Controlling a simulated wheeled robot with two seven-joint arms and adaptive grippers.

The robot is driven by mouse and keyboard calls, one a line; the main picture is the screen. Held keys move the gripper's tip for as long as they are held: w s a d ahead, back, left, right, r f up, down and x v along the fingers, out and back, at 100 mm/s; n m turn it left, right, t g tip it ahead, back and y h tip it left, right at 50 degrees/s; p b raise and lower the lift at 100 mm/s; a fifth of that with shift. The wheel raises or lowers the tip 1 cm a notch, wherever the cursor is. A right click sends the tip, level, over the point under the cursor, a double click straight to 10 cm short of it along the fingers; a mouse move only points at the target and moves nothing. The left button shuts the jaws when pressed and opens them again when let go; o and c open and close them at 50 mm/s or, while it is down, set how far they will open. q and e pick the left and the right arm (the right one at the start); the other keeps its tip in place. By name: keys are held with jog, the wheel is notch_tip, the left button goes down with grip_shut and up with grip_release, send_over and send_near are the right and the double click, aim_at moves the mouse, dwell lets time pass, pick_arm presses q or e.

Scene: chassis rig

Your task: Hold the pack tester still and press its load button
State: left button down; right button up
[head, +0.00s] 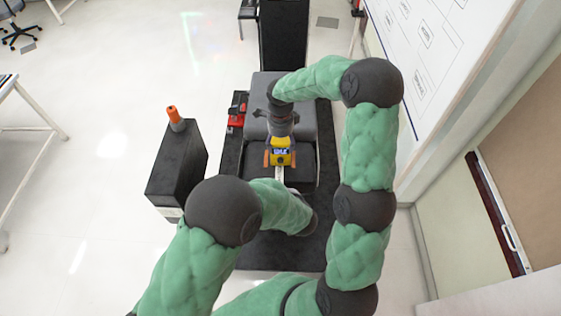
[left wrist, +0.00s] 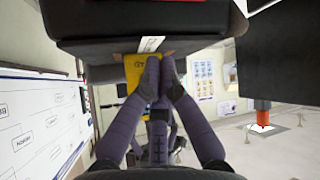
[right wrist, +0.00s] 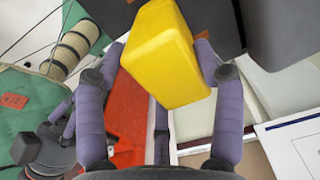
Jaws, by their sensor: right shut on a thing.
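The pack tester (head: 281,157) is a yellow box with a small lit display, at the middle of the dark rig in the head view. In the right wrist view the yellow box (right wrist: 160,55) sits between the fingers of my right gripper (right wrist: 160,62), which is shut on it. In the left wrist view my left gripper (left wrist: 160,72) has its fingertips together, in front of the yellow tester face (left wrist: 138,72); whether they touch it I cannot tell. My left arm hides the left gripper in the head view. I cannot make out the load button.
A black pedestal (head: 177,160) with an orange-topped object (head: 175,116) stands left of the rig. A red item (head: 236,120) lies at the rig's left edge. A whiteboard (head: 440,45) is at the right.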

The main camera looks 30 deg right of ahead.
aim_at(281, 160)
pick_arm(q)
jog(key=shift+w, duration=0.15)
jog(key=shift+w+d, duration=0.75)
jog(key=shift+w, duration=0.45)
jog(key=shift+w+d, duration=0.75)
jog(key=shift+w, duration=0.5)
jog(key=shift+w+d, duration=0.75)
jog(key=shift+w, duration=0.45)
jog(key=shift+w, duration=0.1)
jog(key=shift+w+d, duration=0.2)
jog(key=shift+w, duration=0.1)
jog(key=shift+w+d, duration=0.25)
jog(key=shift+w, duration=0.15)
jog(key=shift+s+a, duration=0.1)
jog(key=shift+s, duration=0.05)
jog(key=shift+s+a, duration=0.35)
jog(key=shift+s, duration=0.3)
